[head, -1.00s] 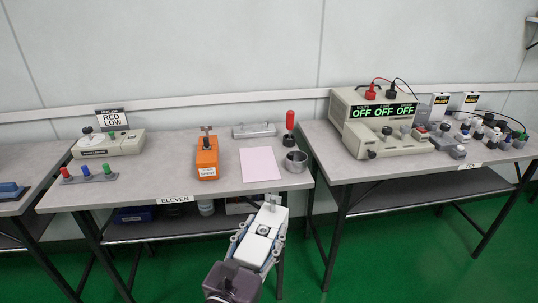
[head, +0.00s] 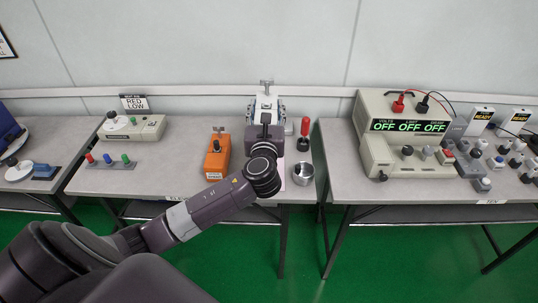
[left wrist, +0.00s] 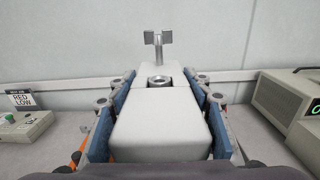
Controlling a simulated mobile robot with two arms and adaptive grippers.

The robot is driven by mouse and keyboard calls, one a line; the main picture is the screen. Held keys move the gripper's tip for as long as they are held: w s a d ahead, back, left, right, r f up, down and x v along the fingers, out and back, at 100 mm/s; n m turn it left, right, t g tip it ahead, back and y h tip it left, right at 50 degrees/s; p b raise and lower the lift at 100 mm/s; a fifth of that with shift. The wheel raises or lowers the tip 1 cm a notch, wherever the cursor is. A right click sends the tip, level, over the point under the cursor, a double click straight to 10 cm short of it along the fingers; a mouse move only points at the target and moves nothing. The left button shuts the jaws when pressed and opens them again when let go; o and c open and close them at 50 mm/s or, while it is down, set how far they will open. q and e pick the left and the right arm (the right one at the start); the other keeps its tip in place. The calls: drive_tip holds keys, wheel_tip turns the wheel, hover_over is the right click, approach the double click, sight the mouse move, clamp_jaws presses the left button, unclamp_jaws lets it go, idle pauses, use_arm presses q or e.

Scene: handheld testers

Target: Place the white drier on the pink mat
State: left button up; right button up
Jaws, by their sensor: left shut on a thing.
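The white drier shows in the head view (head: 266,102) with a small metal fitting at its far end. It also fills the middle of the left wrist view (left wrist: 160,128). My left gripper (head: 266,114) is shut on the drier, with blue pads on both sides of its body. It holds the drier over the far part of the table labelled ELEVEN. The pink mat (head: 288,166) is mostly hidden under my left arm; only a strip at its right edge shows. I cannot tell the drier's height above the table. My right gripper is not in view.
An orange tester (head: 216,157) stands left of my arm. A metal cup (head: 303,173) and a red-handled tool (head: 304,132) stand close to the mat's right. A beige tester (head: 132,127) and a row of coloured knobs (head: 108,163) are further left. A power supply (head: 402,130) is on the right table.

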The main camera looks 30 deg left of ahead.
use_arm(q)
drive_tip(key=shift+f+b, duration=1.35)
drive_tip(key=shift+f, duration=7.4)
drive_tip(key=shift+f, duration=0.15)
drive_tip(key=o, duration=1.5)
drive_tip(key=shift+s, duration=0.1)
drive_tip(key=shift+c, duration=0.2)
